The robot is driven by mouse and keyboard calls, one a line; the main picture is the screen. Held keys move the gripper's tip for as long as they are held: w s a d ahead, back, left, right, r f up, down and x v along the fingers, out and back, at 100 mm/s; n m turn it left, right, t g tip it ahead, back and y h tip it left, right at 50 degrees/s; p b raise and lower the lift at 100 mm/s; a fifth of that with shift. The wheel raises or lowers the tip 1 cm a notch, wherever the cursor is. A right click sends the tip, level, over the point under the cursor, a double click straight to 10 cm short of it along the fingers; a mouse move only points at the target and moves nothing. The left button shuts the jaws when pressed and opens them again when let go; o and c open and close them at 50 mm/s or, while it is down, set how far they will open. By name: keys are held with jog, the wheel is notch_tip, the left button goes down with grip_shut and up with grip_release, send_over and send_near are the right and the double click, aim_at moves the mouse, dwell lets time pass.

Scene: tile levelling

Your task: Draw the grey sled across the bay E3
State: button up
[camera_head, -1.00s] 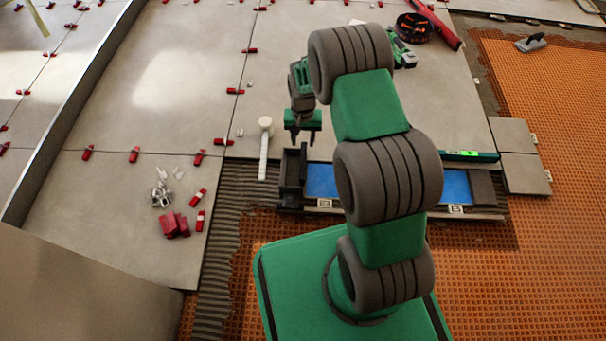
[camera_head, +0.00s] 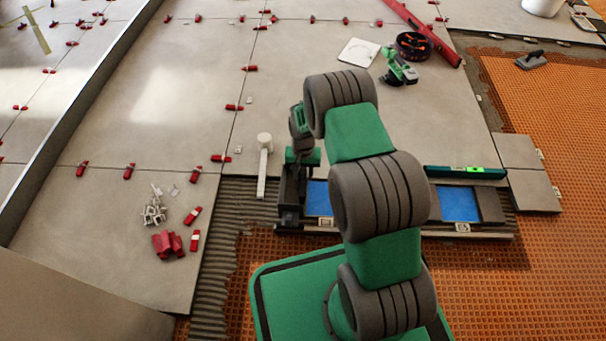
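The dark grey sled (camera_head: 291,207) stands at the left end of a long low frame, with a raised upright part at its back. The frame holds blue bays; blue shows right of the sled (camera_head: 318,199) and again at the right (camera_head: 459,204). A small label (camera_head: 462,227) on the front rail seems to read E3, but it is too small to be sure. Another label (camera_head: 325,223) sits near the sled. My gripper (camera_head: 297,172) points down at the sled's upright part. Its fingertips blend into the dark sled, so their opening is unclear. My arm hides the frame's middle.
A green level (camera_head: 465,172) lies behind the frame's right end. A white mallet (camera_head: 263,165) lies left of my gripper. Red wedges (camera_head: 168,244) and white clips (camera_head: 154,211) lie on the left tile. Orange matting (camera_head: 480,290) is clear in front.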

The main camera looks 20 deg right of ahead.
grip_shut()
dwell(1.1)
